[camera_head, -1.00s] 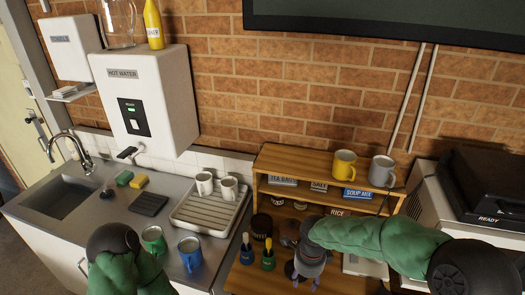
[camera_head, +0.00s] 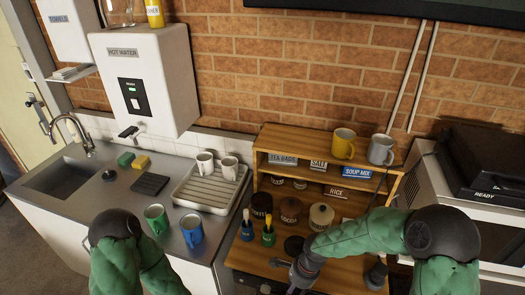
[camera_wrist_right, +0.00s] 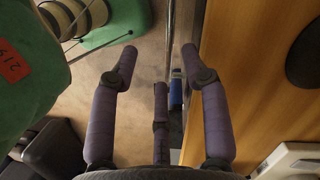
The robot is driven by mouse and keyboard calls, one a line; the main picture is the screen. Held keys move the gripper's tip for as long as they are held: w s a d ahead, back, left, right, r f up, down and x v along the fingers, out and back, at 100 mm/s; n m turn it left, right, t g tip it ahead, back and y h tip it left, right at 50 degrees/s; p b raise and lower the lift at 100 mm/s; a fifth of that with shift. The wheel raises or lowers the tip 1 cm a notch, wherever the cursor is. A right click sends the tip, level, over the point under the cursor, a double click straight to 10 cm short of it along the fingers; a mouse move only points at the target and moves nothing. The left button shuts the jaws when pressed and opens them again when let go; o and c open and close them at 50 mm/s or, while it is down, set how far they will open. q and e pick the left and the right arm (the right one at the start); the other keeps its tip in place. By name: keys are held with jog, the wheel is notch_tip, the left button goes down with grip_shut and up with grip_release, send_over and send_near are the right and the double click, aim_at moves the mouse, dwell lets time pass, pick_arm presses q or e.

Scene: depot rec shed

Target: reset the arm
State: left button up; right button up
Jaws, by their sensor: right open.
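My right arm reaches in from the right in the head view. Its gripper (camera_head: 297,274) is low over the front of the wooden counter, partly cut by the lower edge. In the right wrist view the purple-grey fingers of the right gripper (camera_wrist_right: 160,55) are spread apart with nothing between them. The floor lies below them, and a wooden panel (camera_wrist_right: 245,70) is close on the right. My left arm shows at the lower left of the head view, bent in front of the sink counter; its gripper is out of sight.
A wooden shelf (camera_head: 300,180) holds a yellow mug (camera_head: 343,143) and a grey mug (camera_head: 381,149) on top. Several jars stand below. Green (camera_head: 156,219) and blue (camera_head: 191,230) mugs stand near the sink counter's edge. A drying rack (camera_head: 208,199) holds two pale mugs.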

jog(key=s+f+n+b, duration=0.2)
jog(key=s+f+n, duration=0.4)
jog(key=f, duration=0.3)
jog(key=s+f+n+y+b, duration=0.1)
jog(key=s+f+n+b, duration=0.1)
jog(key=s+f+n, duration=0.4)
notch_tip(320, 180, down, 4)
jog(key=shift+s+a+r+t+y, duration=0.15)
jog(key=shift+s+t+y, duration=0.2)
jog(key=shift+s, duration=0.2)
